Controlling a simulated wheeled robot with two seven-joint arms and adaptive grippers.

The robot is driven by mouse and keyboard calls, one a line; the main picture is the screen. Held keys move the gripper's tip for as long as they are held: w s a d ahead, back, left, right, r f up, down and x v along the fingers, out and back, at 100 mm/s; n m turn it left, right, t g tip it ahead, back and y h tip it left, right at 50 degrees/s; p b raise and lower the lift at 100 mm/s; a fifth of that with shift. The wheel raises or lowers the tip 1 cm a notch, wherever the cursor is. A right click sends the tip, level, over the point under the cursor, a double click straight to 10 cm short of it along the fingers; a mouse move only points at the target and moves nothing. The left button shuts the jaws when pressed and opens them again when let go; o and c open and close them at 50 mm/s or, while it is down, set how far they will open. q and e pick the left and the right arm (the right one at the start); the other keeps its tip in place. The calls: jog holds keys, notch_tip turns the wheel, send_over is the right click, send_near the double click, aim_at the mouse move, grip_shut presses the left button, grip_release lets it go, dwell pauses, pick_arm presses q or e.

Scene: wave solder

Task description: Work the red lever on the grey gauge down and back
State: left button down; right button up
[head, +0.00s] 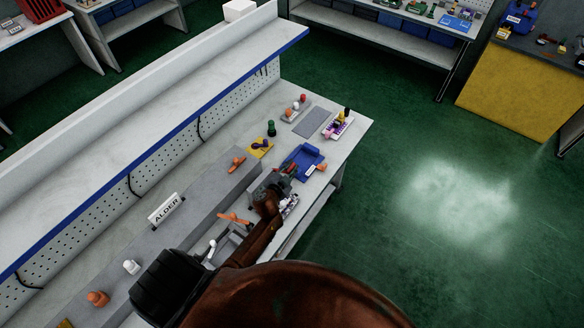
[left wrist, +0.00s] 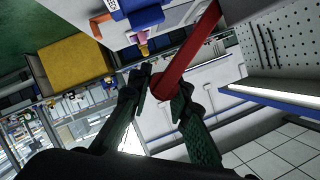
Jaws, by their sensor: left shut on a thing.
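The red lever (left wrist: 188,55) runs down from the top of the left wrist view to between the two dark fingers of my left gripper (left wrist: 160,92). The gripper is shut on the lever near its free end. In the head view my left gripper (head: 277,180) is over the bench, beside a blue fixture, and the arm covers much of the work spot. The grey gauge is largely hidden by the gripper in the head view, and I cannot make out its outline. My right gripper is in neither view.
The blue fixture (head: 303,159) lies just beyond the gripper. A grey mat (head: 312,121), a dark green bottle-like item (head: 271,128) and a yellow pad (head: 259,148) lie farther back. An orange item (head: 237,163) is on the raised ledge. The green floor at right is clear.

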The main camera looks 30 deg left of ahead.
pick_arm(q)
jog(key=shift+a+r, duration=0.1)
jog(key=shift+a, duration=0.1)
jog(key=c, duration=1.8)
grip_release()
jog(key=shift+o, duration=0.2)
jog(key=shift+s+d, duration=0.1)
jog(key=v, duration=1.1)
jog(key=shift+s, duration=0.4)
jog(key=shift+r, duration=0.1)
